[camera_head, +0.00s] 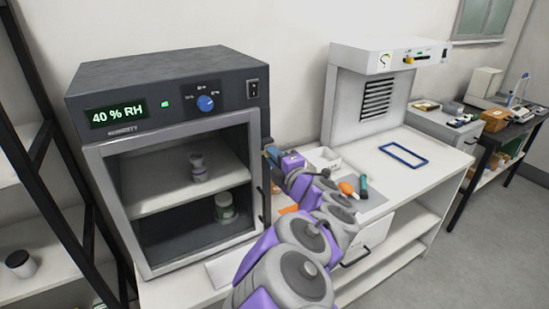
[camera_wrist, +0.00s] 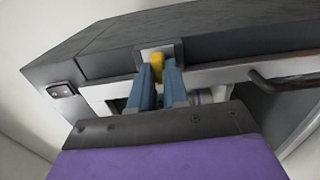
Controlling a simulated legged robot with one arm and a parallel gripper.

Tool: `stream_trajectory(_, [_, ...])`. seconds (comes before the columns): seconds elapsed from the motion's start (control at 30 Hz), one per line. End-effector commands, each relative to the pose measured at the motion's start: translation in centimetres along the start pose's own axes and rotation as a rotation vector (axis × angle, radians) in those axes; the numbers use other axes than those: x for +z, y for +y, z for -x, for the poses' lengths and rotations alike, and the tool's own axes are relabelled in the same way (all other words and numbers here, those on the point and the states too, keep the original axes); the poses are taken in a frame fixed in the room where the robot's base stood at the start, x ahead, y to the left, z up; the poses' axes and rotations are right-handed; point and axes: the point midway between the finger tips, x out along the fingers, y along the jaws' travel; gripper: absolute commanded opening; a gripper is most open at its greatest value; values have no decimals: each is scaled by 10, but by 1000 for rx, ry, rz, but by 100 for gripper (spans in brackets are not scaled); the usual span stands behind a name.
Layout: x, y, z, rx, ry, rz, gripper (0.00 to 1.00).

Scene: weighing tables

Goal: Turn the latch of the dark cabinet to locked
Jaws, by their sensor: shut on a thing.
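The dark cabinet (camera_head: 160,75) stands at the left with a "40 % RH" display and a blue knob. Its light-framed front shows shelves inside. In the wrist view, the yellow latch (camera_wrist: 157,61) sits on a small pale plate on the cabinet's (camera_wrist: 215,48) edge. My gripper (camera_wrist: 159,76) is shut on the latch, one blue fingertip on each side. In the head view, my gripper (camera_head: 271,155) is at the cabinet's right edge, and the latch is hidden there. I cannot tell from these views whether the latch is at locked.
A dark bar handle (camera_wrist: 285,77) is right of the latch. A white bench (camera_head: 420,180) with a blue frame (camera_head: 404,155) stands right of my arm. A black rack (camera_head: 50,170) is at left.

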Motion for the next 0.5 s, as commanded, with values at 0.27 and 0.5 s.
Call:
stream_trajectory(0.27, [0,-8,0,-16,1,5,0])
stream_trajectory(0.5, [0,-6,0,-13,2,4,30])
